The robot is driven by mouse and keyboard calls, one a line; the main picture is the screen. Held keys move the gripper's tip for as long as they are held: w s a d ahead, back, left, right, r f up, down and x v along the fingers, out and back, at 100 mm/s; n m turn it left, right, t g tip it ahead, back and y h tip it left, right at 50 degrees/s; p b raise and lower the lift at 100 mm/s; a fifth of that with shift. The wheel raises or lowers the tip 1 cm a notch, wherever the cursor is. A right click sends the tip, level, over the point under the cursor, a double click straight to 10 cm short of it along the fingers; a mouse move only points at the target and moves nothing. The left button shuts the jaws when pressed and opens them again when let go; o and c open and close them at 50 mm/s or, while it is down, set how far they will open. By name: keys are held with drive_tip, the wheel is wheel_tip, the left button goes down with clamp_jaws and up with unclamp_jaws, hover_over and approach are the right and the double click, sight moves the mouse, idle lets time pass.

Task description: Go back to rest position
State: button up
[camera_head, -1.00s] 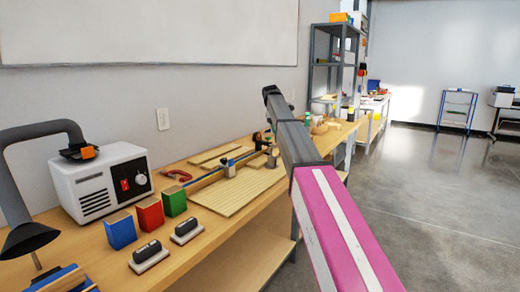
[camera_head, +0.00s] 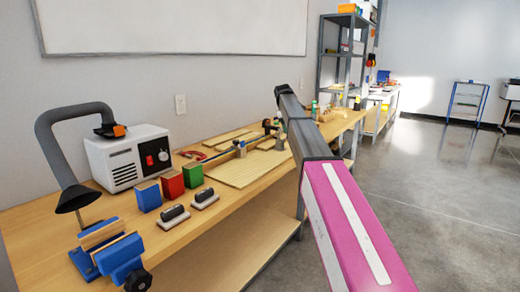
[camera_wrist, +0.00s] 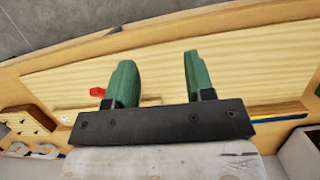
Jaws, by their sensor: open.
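My gripper (camera_wrist: 156,80) shows in the wrist view with its two green fingers spread apart and nothing between them. It is over the workbench, with a light wooden board (camera_wrist: 240,55) below. In the head view my pink and grey arm reaches up from the lower right over the bench's front edge, and my gripper itself cannot be made out there.
The wooden workbench (camera_head: 50,235) holds a white box with a red switch (camera_head: 128,158), blue, red and green blocks, two black-handled erasers, a blue vise (camera_head: 122,262) and a wooden board (camera_head: 250,170). A grey shelf (camera_head: 347,60) stands behind.

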drive_tip(key=s+d+f+m+y, duration=0.1)
drive_tip(key=s+d+f+m, duration=0.1)
drive_tip(key=s+f, duration=0.9)
drive_tip(key=s+d+f+m, duration=0.15)
drive_tip(key=s+f, duration=0.55)
drive_tip(key=f, duration=0.8)
drive_tip(key=s+f+m, duration=0.3)
drive_tip(key=s+f, duration=0.4)
drive_tip(key=s, duration=0.3)
drive_tip(key=s+d+f+m+t+y, duration=0.1)
drive_tip(key=s+f+m, duration=0.2)
drive_tip(key=s+f, duration=0.4)
drive_tip(key=s, duration=0.4)
drive_tip(key=shift+s+f+m+t+y, duration=0.2)
drive_tip(key=shift+f+m+t+y, duration=0.1)
drive_tip(key=shift+f+m, duration=0.1)
